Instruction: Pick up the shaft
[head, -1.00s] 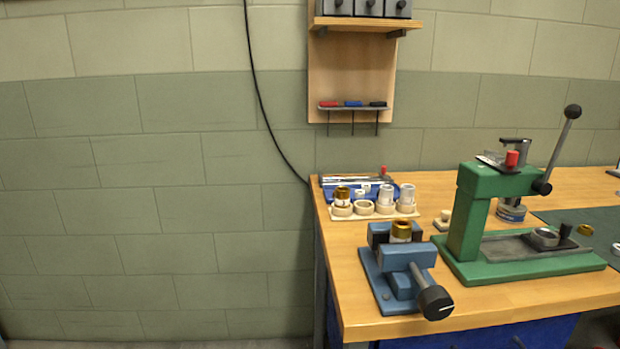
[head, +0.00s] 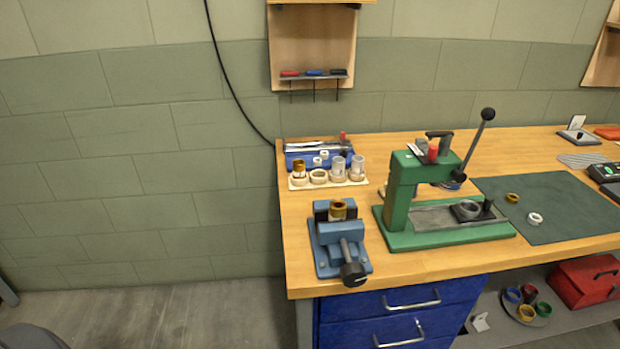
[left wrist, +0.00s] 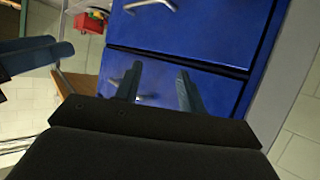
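I cannot pick out the shaft for certain. A small dark upright peg (head: 487,204) stands beside a grey ring (head: 466,210) on the base of the green press (head: 402,192). A blue vise (head: 328,250) holds a brass-coloured part (head: 338,209). My left gripper (left wrist: 157,80) is open and empty in the left wrist view, in front of the bench's blue drawers. Two blue-grey bars (left wrist: 38,55) at the left of that view look like my right gripper's fingers; their spacing is unclear. No gripper shows in the head view.
A wooden rack (head: 330,182) with brass and clear parts stands before a blue tray (head: 320,160). A green mat (head: 550,205) carries two small rings. Below are blue drawers (head: 400,310), a red toolbox (head: 588,283) and a plate of coloured rings. Floor left of the bench is clear.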

